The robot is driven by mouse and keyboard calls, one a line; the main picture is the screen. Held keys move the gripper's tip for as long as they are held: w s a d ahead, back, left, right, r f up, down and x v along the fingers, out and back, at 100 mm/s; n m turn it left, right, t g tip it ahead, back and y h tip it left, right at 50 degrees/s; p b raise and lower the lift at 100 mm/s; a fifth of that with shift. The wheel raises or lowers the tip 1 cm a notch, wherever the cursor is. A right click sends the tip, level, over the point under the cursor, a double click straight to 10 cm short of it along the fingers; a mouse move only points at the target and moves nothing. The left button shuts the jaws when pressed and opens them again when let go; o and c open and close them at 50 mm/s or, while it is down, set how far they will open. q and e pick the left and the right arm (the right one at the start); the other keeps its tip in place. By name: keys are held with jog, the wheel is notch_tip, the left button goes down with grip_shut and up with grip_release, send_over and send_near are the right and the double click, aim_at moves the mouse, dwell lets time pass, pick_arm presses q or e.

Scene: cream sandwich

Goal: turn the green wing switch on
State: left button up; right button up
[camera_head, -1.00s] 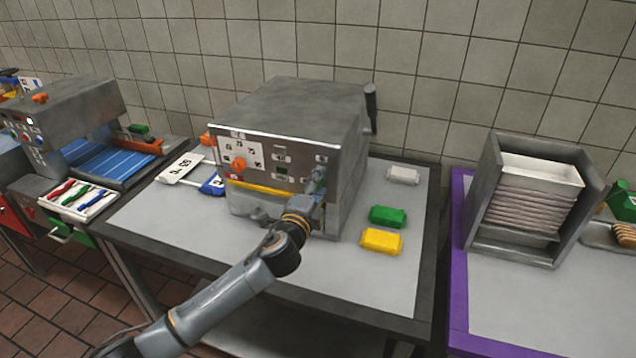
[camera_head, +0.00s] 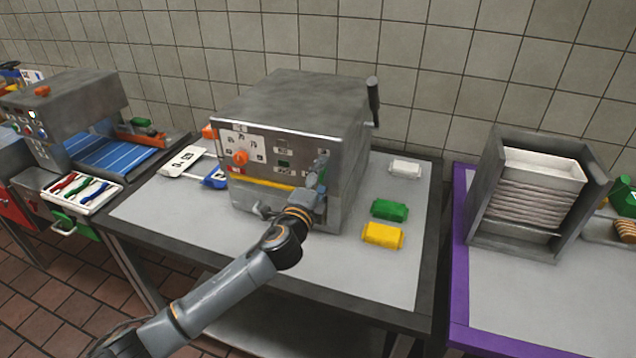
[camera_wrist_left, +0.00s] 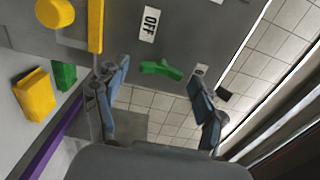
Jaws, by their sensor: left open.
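The green wing switch (camera_wrist_left: 160,69) sits on the grey front panel of the machine in the left wrist view. An OFF label (camera_wrist_left: 149,23) is above it, and a second small label (camera_wrist_left: 200,70) is at its right, its text unreadable. My left gripper (camera_wrist_left: 156,88) is open, with its two blue-grey fingers on either side of the switch, and nothing is between them. I cannot tell whether a finger touches it. In the head view my left gripper (camera_head: 318,174) is at the right part of the front of the machine (camera_head: 290,105) and hides the switch. My right gripper is out of view.
An orange knob (camera_head: 240,157) and a yellow bar (camera_head: 262,184) are on the same panel. Green (camera_head: 389,210), yellow (camera_head: 383,235) and white (camera_head: 405,168) blocks lie on the table right of the machine. The table front is clear.

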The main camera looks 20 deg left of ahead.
pick_arm(q)
jog(key=s, duration=1.2)
jog(key=shift+a, duration=0.2)
jog(key=s+a+f+n+g+y, duration=0.3)
jog(key=s+f+n+g, duration=0.4)
jog(key=s+f+n, duration=0.5)
jog(key=s+d+f+n+g+h, duration=0.15)
jog(key=s+f+g, duration=0.25)
jog(key=s, duration=0.5)
jog(key=s+d+f+n+g+h, duration=0.1)
jog(key=s+f+n+g, duration=0.2)
jog(key=s, duration=0.6)
notch_tip(320, 180, down, 28)
jog(key=s+g+b, duration=0.1)
jog(key=s+g, duration=0.1)
jog(key=s+a+f+g+b, duration=0.1)
jog(key=s+a+f, duration=0.2)
jog(key=s+f, duration=1.3)
jog(key=shift+f, duration=0.4)
